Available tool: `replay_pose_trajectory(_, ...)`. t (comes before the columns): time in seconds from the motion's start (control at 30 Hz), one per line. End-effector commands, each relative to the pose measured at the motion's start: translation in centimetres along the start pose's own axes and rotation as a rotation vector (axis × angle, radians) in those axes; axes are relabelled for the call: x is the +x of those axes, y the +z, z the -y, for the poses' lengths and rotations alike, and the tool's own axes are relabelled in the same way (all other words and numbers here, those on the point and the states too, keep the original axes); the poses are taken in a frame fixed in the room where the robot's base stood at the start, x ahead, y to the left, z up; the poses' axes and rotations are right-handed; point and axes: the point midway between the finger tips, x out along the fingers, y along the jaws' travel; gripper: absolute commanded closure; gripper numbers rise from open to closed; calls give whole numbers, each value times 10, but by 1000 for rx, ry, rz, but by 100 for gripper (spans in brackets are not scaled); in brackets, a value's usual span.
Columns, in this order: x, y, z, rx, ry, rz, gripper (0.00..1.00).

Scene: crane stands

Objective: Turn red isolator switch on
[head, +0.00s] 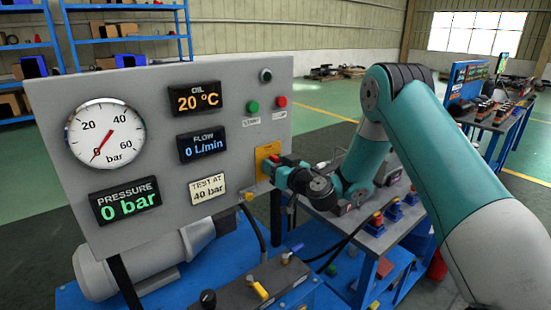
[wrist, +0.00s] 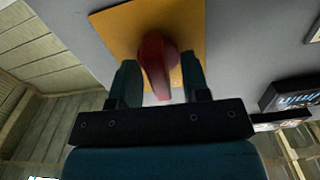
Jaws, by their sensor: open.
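The red isolator switch (wrist: 157,62) sits on a yellow plate (wrist: 185,20) in the wrist view. Its handle lies between the two fingers of my gripper (wrist: 158,82), with a finger on each side. The fingers are open, and a gap shows at least on the right side of the handle. In the head view the yellow plate (head: 264,160) is at the lower right of the grey panel, and my gripper (head: 272,168) is up against it. The red handle is mostly hidden there.
The grey panel (head: 150,90) carries a pressure gauge (head: 105,133), a green button (head: 253,107) and a red button (head: 282,101). Its displays read 20 °C, 0 L/min and 0 bar. Below are a blue bench and a lever with a yellow grip (head: 261,290). A side table stands right.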

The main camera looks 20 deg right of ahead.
Motion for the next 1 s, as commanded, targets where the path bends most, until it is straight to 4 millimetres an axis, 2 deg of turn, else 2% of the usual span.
replay_pose_trajectory(0.23,1,1,0,1,1,1,57)
replay_pose_trajectory(0.27,1,1,0,0,1,0,62)
replay_pose_trajectory(0.43,1,1,0,0,1,0,100)
replay_pose_trajectory(0.77,0,1,-1,26,1,0,100)
replay_pose_trajectory(1.0,0,2,-2,146,1,-2,100)
